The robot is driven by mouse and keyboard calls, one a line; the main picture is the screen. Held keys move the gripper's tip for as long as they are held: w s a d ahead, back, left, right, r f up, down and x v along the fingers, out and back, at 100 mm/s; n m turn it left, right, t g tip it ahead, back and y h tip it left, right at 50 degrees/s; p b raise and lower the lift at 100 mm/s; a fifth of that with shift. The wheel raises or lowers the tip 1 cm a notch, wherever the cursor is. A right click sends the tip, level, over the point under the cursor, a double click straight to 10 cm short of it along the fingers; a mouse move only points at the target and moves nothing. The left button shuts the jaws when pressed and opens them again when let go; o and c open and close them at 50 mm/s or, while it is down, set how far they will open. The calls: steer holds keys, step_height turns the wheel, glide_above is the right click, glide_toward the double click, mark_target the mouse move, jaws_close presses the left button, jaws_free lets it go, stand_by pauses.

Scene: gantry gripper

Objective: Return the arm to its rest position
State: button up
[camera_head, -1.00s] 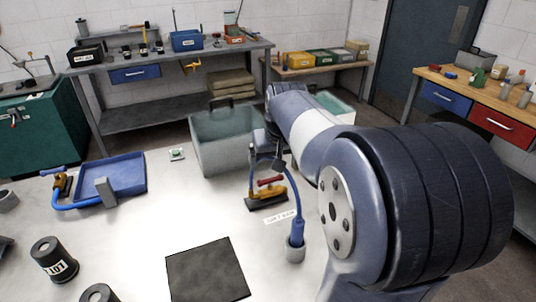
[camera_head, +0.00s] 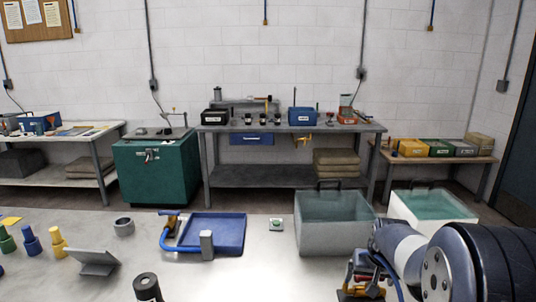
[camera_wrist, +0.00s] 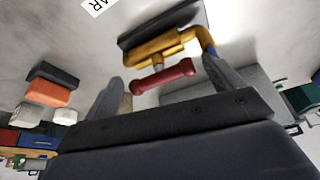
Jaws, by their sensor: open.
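My arm (camera_head: 440,262) reaches in from the lower right of the head view, its wrist low over the grey table. My gripper (camera_wrist: 161,69) is open in the wrist view, its two fingers apart with nothing held between them. Beyond the fingers is a yellow tool (camera_wrist: 158,48) with a red handle (camera_wrist: 165,78) and a dark base; whether a finger touches it I cannot tell. In the head view my gripper (camera_head: 362,272) is partly cut off and hard to make out against the tool.
A blue tray (camera_head: 225,230) with a yellow and blue hose tool (camera_head: 168,232) lies on the table (camera_head: 225,280). Two water-filled tubs (camera_head: 335,238) (camera_head: 440,212) stand near the arm. A dark cylinder (camera_head: 147,287) is at the front. Several coloured pegs stand at left.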

stand_by(0.4)
steer(key=shift+r, duration=0.3)
steer(key=d+v, duration=0.1)
steer(key=v, duration=0.9)
steer(key=x, duration=0.7)
steer(key=a+x, duration=0.1)
steer(key=x, duration=0.2)
steer(key=shift+f, duration=0.35)
steer(key=shift+w+a+m+g+h+b, duration=0.15)
steer(key=shift+m+h, duration=0.35)
steer(key=shift+m, duration=0.9)
steer(key=shift+a+m+g+h+b, duration=0.1)
steer(key=shift+m+g+h+b, duration=0.3)
steer(key=shift+m, duration=1)
steer(key=v, duration=1.2)
steer(key=s+a+r+n+p, duration=0.1)
steer(key=s+n+p, duration=0.1)
steer(key=s+p, duration=0.2)
steer(key=s+a+r+n+y+p, duration=0.1)
steer(key=s+p, duration=0.4)
steer(key=s, duration=0.6)
steer(key=shift+a+r+n+y, duration=0.25)
steer(key=shift+r+n+y, duration=0.1)
steer(key=shift+n, duration=0.15)
